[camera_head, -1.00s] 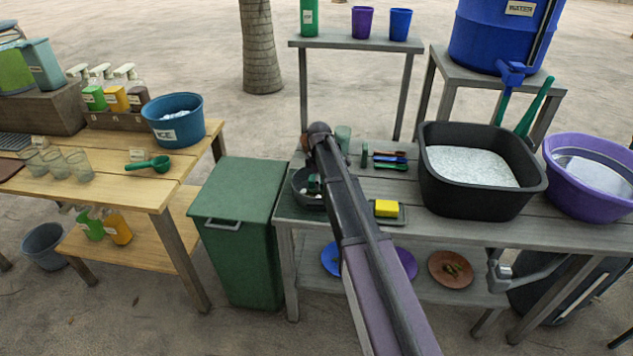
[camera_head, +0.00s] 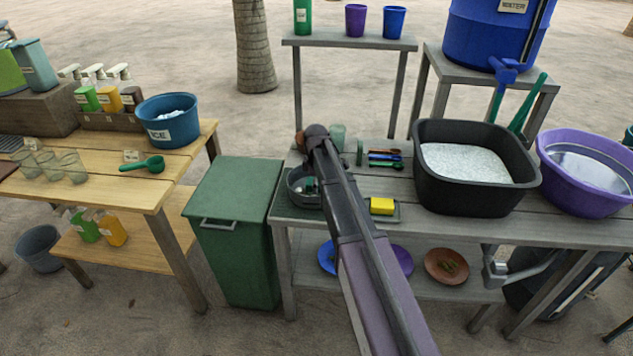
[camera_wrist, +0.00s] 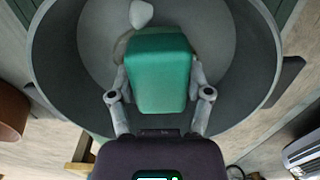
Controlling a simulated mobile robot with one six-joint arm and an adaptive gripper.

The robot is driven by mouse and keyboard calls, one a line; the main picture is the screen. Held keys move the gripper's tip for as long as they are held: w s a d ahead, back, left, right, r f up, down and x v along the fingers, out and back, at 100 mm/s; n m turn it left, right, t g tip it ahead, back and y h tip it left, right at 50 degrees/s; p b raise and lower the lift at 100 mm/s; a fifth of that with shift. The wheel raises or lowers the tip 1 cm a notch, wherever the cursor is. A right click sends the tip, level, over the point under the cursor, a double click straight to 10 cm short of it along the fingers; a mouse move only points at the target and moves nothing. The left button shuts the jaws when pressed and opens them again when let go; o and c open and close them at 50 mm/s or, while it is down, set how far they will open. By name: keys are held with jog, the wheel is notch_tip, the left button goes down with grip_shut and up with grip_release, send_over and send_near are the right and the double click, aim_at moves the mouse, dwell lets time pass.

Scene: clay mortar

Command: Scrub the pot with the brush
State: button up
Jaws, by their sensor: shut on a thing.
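The dark grey pot (camera_head: 297,186) stands on the left end of the grey table, partly hidden behind my arm. In the wrist view the pot (camera_wrist: 60,75) fills most of the picture, with its open inside below my gripper. My gripper (camera_wrist: 160,95) is shut on the green brush (camera_wrist: 158,62), a block-like piece held inside the pot's rim. Its lower end is hidden, so I cannot tell if it touches the pot's floor. A pale lump (camera_wrist: 141,13) lies in the pot near the far wall. In the head view my gripper is mostly hidden by my arm.
A yellow sponge (camera_head: 381,205) lies on a small tray right of the pot. Several small coloured brushes (camera_head: 385,158) lie behind it. A black basin (camera_head: 430,190) and a purple tub (camera_head: 562,180) stand to the right. A green bin (camera_head: 240,190) stands left.

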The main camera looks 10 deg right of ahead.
jog(key=shift+s+a, duration=0.15)
jog(key=shift+s, duration=0.55)
jog(key=shift+w, duration=0.1)
jog(key=shift+w+d, duration=0.25)
jog(key=shift+w, duration=0.65)
jog(key=shift+w+d, duration=0.2)
jog(key=shift+w, duration=0.65)
jog(key=shift+r, duration=0.1)
notch_tip(320, 180, up, 6)
jog(key=p, duration=0.6)
jog(key=shift+r+p, duration=1.45)
jog(key=shift+p, duration=0.05)
